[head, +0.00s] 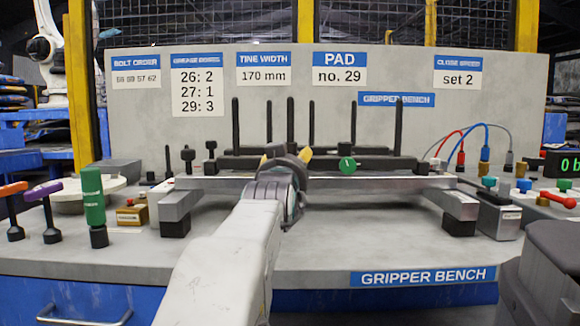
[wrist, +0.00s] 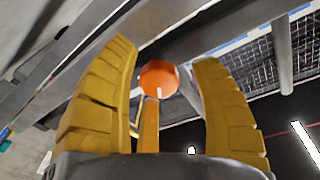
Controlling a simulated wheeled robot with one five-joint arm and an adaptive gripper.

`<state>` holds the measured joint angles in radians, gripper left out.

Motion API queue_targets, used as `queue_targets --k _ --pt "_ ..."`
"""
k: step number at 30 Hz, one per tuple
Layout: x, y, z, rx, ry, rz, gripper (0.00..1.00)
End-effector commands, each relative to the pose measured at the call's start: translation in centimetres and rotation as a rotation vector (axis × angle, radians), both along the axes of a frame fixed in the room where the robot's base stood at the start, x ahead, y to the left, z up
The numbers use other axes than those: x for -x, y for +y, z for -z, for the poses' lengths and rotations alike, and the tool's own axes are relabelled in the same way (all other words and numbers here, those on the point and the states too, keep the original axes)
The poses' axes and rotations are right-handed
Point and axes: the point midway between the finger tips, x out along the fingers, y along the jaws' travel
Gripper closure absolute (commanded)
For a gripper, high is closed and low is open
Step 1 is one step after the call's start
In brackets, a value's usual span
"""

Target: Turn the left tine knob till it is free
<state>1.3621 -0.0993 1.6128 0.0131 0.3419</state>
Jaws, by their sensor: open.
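An orange round knob (wrist: 159,78) with a white mark on its face shows in the wrist view, between and just beyond my yellow fingers. My gripper (wrist: 164,55) is open, with one finger to each side of the knob and a visible gap on both sides. In the head view my gripper (head: 285,155) is at the front of the tine frame (head: 385,183), and it hides the orange knob. A green knob (head: 347,165) with a white mark sits on the frame to the right. Several dark upright tines (head: 398,127) stand behind.
The frame rests on blocks on the grey bench (head: 330,250). A green-handled tool (head: 93,205), an orange-handled tool (head: 14,210) and a purple-handled tool (head: 48,212) stand at the left. A metal block (head: 495,215) is at the right. The bench front is mostly clear.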

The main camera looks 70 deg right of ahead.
Motion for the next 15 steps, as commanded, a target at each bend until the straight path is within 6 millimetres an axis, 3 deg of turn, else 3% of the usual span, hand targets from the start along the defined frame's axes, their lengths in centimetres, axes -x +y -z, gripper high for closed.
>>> queue_targets --k 5,15 --pt "0.2 1.0 -0.1 0.001 0.000 0.000 0.42" --pt "1.3 6.0 0.2 0.003 -0.001 0.000 0.42"
